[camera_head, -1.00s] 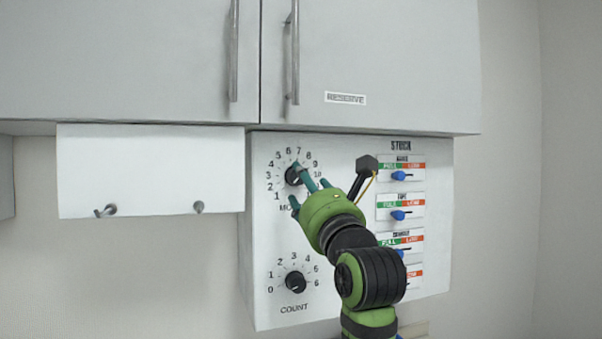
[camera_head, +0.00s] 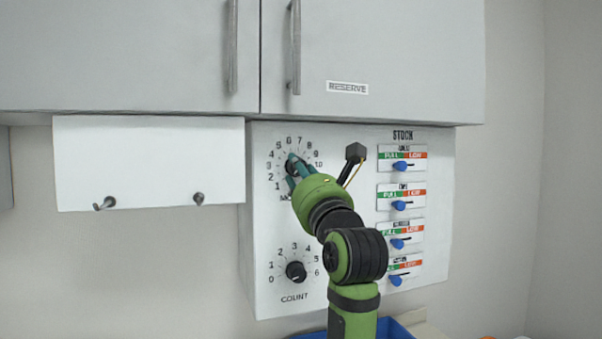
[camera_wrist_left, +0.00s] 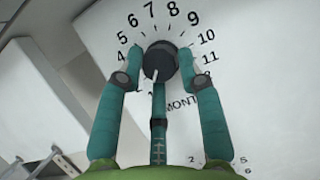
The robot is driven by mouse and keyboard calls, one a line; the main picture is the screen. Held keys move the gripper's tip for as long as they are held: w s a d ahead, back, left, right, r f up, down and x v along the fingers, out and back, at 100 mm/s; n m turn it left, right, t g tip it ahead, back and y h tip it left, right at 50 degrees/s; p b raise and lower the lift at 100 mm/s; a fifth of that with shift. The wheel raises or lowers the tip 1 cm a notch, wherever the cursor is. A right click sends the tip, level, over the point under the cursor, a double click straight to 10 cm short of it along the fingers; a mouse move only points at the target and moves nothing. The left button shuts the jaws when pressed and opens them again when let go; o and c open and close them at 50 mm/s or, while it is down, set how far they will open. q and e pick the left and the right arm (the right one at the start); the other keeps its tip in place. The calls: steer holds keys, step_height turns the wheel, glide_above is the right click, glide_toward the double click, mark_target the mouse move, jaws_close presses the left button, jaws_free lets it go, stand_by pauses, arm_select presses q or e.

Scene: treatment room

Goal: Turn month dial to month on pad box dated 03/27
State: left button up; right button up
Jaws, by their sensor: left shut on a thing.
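The month dial (camera_head: 291,164) is a dark round knob at the upper left of the white wall panel, ringed by month numbers. In the left wrist view the dial (camera_wrist_left: 160,58) shows a pale pointer mark on its lower left side. My left gripper (camera_head: 294,168) has its teal fingers around the dial. In the left wrist view the gripper (camera_wrist_left: 159,64) has one finger on each side and a third below, shut on it. My right gripper is not in view. No pad box or date can be made out.
Below is the count dial (camera_head: 296,271). Several blue stock sliders (camera_head: 400,166) line the panel's right side, near a black block on a stem (camera_head: 355,152). A white hook board (camera_head: 150,160) hangs at left under grey cabinets (camera_head: 390,60). A blue tray (camera_head: 395,329) shows below.

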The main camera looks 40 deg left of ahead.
arm_select(q)
steer(key=shift+d+r, duration=0.1)
steer(key=shift+r, duration=0.2)
steer(key=shift+s+r+m+t+h+p, duration=0.1)
steer(key=shift+m+t+h+p, duration=0.7)
steer(key=shift+m+p, duration=1.1)
steer(key=shift+s+r+m+t+h+p, duration=0.15)
steer(key=shift+m+t+h+p, duration=0.65)
steer(key=shift+m, duration=1.85)
steer(key=shift+s+m+t+h+p, duration=0.1)
steer(key=shift+m+t+h+p, duration=0.6)
steer(key=shift+m+p, duration=1.35)
steer(key=shift+f, duration=0.1)
steer(key=o, duration=1.1)
steer(key=shift+w+f, duration=0.1)
steer(key=shift+w, duration=0.1)
